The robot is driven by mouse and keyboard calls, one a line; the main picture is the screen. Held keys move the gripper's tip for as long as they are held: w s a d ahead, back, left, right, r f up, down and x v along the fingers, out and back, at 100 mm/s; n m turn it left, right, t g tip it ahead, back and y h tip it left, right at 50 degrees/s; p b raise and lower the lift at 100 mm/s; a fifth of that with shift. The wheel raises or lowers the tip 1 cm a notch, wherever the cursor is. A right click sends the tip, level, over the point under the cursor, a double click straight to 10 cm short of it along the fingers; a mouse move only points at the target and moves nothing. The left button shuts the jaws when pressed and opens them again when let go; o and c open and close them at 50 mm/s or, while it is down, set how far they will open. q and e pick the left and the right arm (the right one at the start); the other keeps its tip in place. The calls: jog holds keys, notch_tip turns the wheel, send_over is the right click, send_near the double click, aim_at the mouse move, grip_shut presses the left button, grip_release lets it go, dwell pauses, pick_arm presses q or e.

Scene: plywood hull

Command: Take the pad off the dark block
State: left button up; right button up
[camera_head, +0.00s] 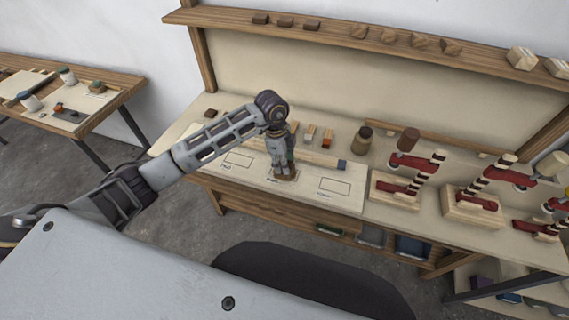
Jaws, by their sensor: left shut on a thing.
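My left gripper (284,171) points down over the middle of the pale work board (236,179), at the central marked place between two drawn rectangles. It is shut on a small brown piece (290,177) low at the board. The fingers hide much of it, so I cannot tell the pad from the dark block there, or whether they touch. My right gripper is not in view.
Small blocks (327,136) and a brown jar (362,139) stand farther back. Red clamps on wooden bases (396,193) fill the bench's right side. The drawn rectangle at right (334,187) is empty.

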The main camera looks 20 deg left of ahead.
pick_arm(q)
jog(key=shift+r, duration=0.15)
notch_tip(320, 180, up, 10)
jog(key=b, duration=0.1)
dwell(0.5)
